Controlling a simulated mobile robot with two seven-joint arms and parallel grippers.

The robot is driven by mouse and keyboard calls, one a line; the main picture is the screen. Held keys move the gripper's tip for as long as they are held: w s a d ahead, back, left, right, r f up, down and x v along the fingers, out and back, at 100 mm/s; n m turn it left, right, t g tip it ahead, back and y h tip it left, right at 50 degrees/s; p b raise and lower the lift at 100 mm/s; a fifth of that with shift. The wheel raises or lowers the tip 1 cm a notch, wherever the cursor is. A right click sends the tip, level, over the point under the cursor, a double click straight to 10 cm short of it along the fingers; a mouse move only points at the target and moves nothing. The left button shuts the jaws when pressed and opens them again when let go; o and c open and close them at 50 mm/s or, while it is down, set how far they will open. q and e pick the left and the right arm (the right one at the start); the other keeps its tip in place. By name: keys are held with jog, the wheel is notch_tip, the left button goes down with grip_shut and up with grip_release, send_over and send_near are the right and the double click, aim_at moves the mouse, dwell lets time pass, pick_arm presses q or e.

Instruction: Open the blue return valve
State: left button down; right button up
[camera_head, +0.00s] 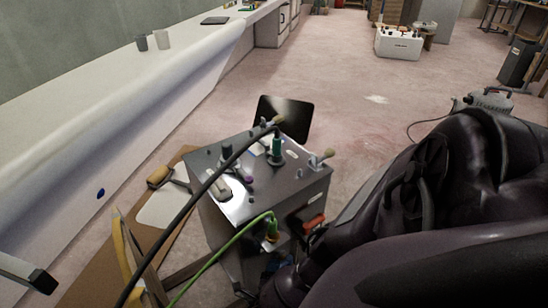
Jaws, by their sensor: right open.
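A grey metal unit (312,190) stands in the middle, with hoses and fittings on its top. A small blue part (279,262) shows low on its near side, partly hidden by my right arm; I cannot tell whether it is the blue return valve or how it is turned. A red handle (314,224) sits on the right side of the unit. My right gripper (268,288) is at the bottom, dark and mostly hidden by my own arm, close to the blue part; it is open, and contact cannot be made out.
A green hose (222,250) and a black hose (186,211) run from the unit to the lower left. A white hull-like side (120,110) bounds the left. A brown board (90,285) lies on the floor. Open floor (340,75) lies beyond the unit.

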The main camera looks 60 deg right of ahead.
jog(key=shift+w+d, duration=0.15)
jog(key=shift+d, duration=0.5)
jog(key=shift+c, duration=0.3)
grip_shut()
